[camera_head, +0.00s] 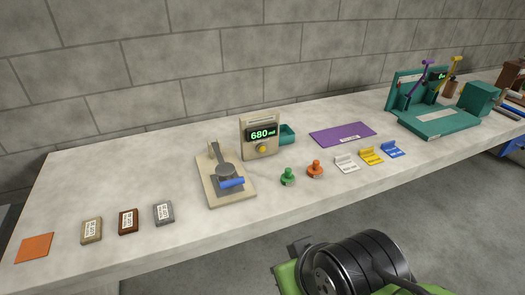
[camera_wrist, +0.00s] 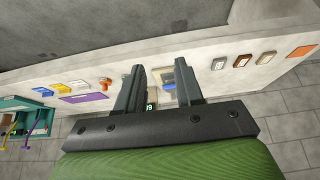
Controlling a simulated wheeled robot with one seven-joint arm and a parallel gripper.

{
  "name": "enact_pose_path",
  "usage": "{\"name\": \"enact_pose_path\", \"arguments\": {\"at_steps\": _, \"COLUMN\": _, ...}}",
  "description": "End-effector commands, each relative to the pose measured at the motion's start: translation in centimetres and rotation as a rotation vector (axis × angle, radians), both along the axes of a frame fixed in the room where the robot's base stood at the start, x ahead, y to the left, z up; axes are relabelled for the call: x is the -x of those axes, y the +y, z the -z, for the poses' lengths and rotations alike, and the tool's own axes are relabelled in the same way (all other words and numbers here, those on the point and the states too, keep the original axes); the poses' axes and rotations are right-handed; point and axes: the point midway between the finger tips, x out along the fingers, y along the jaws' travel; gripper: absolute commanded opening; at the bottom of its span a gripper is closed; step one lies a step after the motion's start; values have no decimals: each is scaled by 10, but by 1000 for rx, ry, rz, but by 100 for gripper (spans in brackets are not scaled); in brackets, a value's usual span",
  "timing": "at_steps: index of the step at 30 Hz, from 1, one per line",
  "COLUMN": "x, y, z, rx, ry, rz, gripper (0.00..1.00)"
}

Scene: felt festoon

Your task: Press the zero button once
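A beige box with a lit green display reading 680 (camera_head: 261,135) stands towards the back of the long pale counter. A round yellow button (camera_head: 262,149) sits on its front below the display; I take it as the zero button, but no label is readable. In the wrist view part of the lit display (camera_wrist: 150,107) shows between the fingers, and the button cannot be made out there. My gripper (camera_wrist: 159,67) is open and empty, its two fingers apart, in front of the counter and clear of the box. In the head view its fingers cannot be made out.
A purple mat (camera_head: 343,134) and teal stand (camera_head: 437,121) lie further right.

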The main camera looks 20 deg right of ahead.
Motion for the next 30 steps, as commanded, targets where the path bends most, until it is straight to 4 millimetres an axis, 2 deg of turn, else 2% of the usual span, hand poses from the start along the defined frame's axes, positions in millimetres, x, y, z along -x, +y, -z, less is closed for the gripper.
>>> {"name": "enact_pose_path", "arguments": {"at_steps": 1, "x": 0, "y": 0, "z": 0, "rx": 0, "ry": 0, "rz": 0, "gripper": 28}}
{"name": "enact_pose_path", "arguments": {"at_steps": 6, "x": 0, "y": 0, "z": 0, "rx": 0, "ry": 0, "rz": 0, "gripper": 2}}
{"name": "enact_pose_path", "arguments": {"at_steps": 7, "x": 0, "y": 0, "z": 0, "rx": 0, "ry": 0, "rz": 0, "gripper": 0}}
{"name": "enact_pose_path", "arguments": {"at_steps": 30, "x": 0, "y": 0, "z": 0, "rx": 0, "ry": 0, "rz": 0, "gripper": 0}}
